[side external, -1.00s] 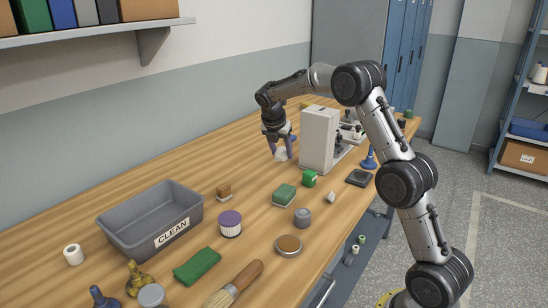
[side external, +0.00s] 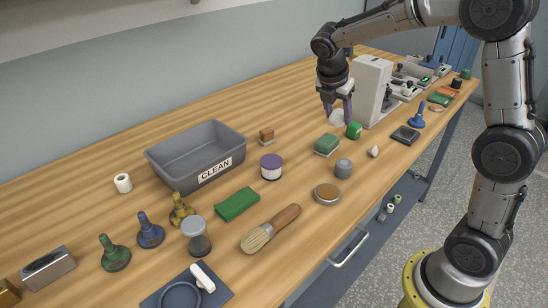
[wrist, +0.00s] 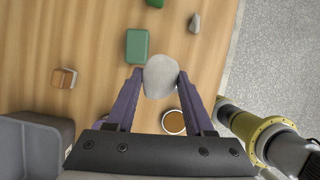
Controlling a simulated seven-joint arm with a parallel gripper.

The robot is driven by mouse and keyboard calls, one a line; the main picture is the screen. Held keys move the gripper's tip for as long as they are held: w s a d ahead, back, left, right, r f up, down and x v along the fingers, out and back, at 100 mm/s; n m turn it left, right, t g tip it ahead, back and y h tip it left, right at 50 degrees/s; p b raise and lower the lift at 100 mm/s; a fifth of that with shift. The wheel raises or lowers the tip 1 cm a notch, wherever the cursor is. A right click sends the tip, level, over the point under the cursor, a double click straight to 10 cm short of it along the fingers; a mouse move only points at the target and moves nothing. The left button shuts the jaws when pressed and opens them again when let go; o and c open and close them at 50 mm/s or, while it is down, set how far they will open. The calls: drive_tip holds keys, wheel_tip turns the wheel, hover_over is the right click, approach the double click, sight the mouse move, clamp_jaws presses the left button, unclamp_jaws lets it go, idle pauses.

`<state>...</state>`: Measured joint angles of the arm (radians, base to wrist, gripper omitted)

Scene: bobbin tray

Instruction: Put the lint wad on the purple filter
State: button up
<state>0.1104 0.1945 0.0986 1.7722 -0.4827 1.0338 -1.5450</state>
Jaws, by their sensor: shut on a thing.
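The lint wad (side external: 335,118) is a pale grey, rounded lump. My gripper (side external: 337,114) is shut on it, with a purple finger on each side. The wrist view also shows the lint wad (wrist: 160,77) between the fingertips of my gripper (wrist: 160,82). The purple filter (side external: 271,167) is a short white cylinder with a purple top, standing upright on the bench. It is to the left of and nearer than my gripper in the side view, apart from it. In the wrist view I cannot make out the filter clearly.
A green-topped sponge (side external: 327,145), a green spool (side external: 353,130) and a grey cylinder (side external: 343,168) stand near the gripper. A brown-topped tin (side external: 327,194) and a wooden block (side external: 266,135) flank the filter. The grey CLEAN bin (side external: 164,161) is left; a white machine (side external: 372,90) is right.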

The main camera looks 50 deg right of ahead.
drive_tip(key=s+a+r+n+t, duration=0.1)
drive_tip(key=s+a+r+n, duration=0.1)
drive_tip(key=a, duration=0.5)
drive_tip(key=s+a+r+n, duration=0.1)
drive_tip(key=s+a+r, duration=0.15)
drive_tip(key=a, duration=0.45)
hover_over(273, 159)
drive_tip(key=s+a, duration=0.1)
drive_tip(key=s, duration=0.1)
drive_tip(key=shift+n, duration=0.3)
drive_tip(key=f, duration=0.9)
drive_tip(key=shift+w+a, duration=0.15)
drive_tip(key=shift+w, duration=0.1)
drive_tip(key=shift+w+f, duration=0.25)
drive_tip(key=shift+f, duration=0.15)
drive_tip(key=shift+w+f, duration=0.15)
drive_tip(key=shift+f, duration=0.75)
drive_tip(key=shift+w+f, duration=0.15)
drive_tip(key=shift+f, duration=0.75)
drive_tip(key=shift+f, duration=0.15)
drive_tip(key=o, duration=1.3)
